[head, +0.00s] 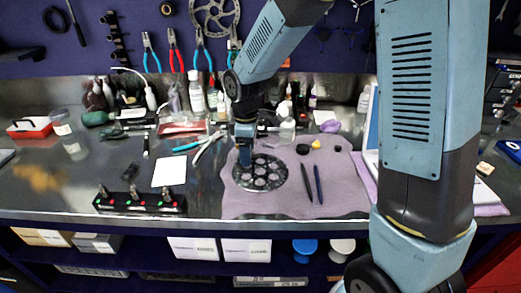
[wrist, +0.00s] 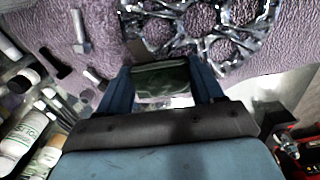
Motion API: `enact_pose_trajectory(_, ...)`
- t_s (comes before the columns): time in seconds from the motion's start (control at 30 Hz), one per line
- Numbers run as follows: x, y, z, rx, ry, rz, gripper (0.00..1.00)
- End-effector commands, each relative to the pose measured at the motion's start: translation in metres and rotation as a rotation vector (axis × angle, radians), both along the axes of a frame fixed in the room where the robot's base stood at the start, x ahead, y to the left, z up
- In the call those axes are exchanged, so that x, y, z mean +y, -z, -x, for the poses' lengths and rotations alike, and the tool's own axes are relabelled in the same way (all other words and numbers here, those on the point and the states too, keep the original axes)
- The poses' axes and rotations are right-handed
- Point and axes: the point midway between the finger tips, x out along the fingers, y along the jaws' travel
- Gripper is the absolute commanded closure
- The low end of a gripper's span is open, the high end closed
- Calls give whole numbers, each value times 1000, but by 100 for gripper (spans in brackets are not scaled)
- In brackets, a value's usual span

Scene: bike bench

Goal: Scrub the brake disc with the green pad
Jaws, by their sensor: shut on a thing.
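The brake disc (head: 260,174) is a dark round metal plate with large holes, lying flat on the purple cloth (head: 343,192) on the bench. It also shows at the top of the wrist view (wrist: 205,28). My gripper (head: 245,155) points down at the disc's upper left edge. In the wrist view my gripper (wrist: 163,72) is shut on the green pad (wrist: 162,82), a dark green block between the two blue fingers. The pad's far end is beside or over the disc's rim; I cannot tell whether it touches. In the head view my gripper hides the pad.
Two dark pens (head: 318,184) lie right of the disc. A black box with lit switches (head: 140,203) and a white sheet (head: 169,172) are to the left. Pliers (head: 207,147) lie behind, with bottles (head: 196,92) along the back. The cloth's right part is mostly clear.

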Motion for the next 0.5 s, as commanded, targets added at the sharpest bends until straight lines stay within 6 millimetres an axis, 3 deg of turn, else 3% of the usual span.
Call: enact_pose_trajectory(0.5, 8, -51, 3, -2, -16, -2, 63)
